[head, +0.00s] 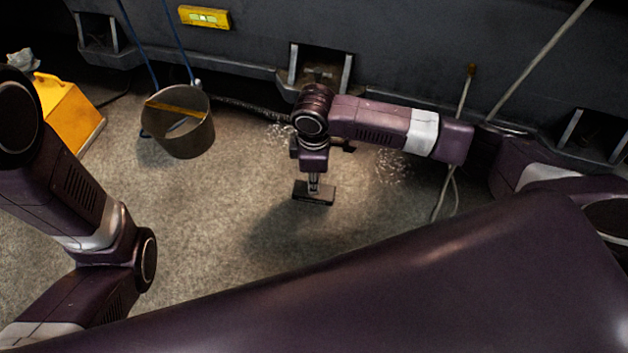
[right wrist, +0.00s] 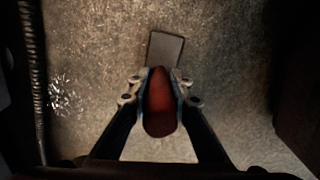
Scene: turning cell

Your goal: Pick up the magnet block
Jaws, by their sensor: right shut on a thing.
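The magnet block (head: 314,195) is a dark rectangular block at the lower end of my right arm, over the grey floor near the middle of the head view. In the right wrist view its red rounded handle (right wrist: 160,112) lies between my fingers, and part of its dark flat base (right wrist: 167,47) shows beyond them. My right gripper (right wrist: 160,90) is shut on the handle. In the head view the right gripper (head: 313,183) points down at the block. I cannot tell for sure whether the block is clear of the floor. My left gripper is out of view.
A yellow box (head: 68,112) is farther left. The dark machine base (head: 250,45) runs along the back. Shiny shavings (head: 392,166) lie right of the block. The floor in front is clear.

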